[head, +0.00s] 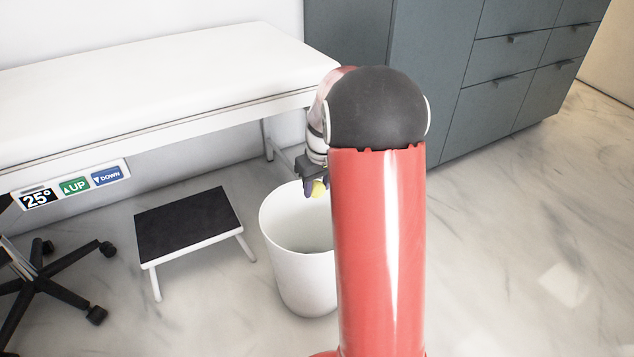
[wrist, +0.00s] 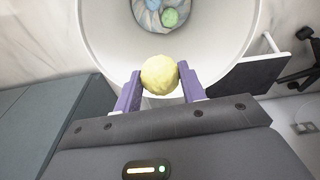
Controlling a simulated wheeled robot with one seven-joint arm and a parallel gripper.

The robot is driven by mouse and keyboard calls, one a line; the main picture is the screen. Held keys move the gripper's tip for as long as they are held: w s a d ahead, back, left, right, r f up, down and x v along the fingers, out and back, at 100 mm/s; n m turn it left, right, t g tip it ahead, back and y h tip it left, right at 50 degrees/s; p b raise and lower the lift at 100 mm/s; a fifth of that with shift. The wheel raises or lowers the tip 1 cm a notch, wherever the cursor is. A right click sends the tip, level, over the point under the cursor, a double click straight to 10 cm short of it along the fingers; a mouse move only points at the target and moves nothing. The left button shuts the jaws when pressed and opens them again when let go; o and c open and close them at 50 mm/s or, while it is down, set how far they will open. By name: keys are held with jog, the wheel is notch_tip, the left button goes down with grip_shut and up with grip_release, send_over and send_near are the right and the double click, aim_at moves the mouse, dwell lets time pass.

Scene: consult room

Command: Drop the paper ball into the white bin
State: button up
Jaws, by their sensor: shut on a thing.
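The paper ball (wrist: 160,75) is pale yellow and crumpled. My gripper (wrist: 159,82) is shut on it, with a purple finger on each side in the wrist view. In the head view my gripper (head: 317,188) and the yellow ball (head: 319,189) show at the back of the bin's opening, partly hidden by my red arm. The white bin (head: 297,281) stands upright on the floor, its right side hidden behind my arm. In the wrist view the bin's wall (wrist: 105,42) lies beyond the ball, and a pale and a green round thing (wrist: 170,17) lie at its bottom.
A step stool (head: 187,224) with a black top stands left of the bin. A white exam couch (head: 160,85) is behind it. Grey cabinets (head: 440,80) stand at the back right. A wheeled chair base (head: 45,285) is far left. The floor (head: 530,240) at right is clear.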

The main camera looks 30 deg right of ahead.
aim_at(319, 188)
jog(key=shift+f, duration=0.7)
jog(key=o, duration=1)
jog(key=r, duration=0.5)
jog(key=s+r+p, duration=0.1)
jog(key=r, duration=0.1)
jog(key=shift+d+r, duration=0.1)
jog(key=shift+r, duration=0.3)
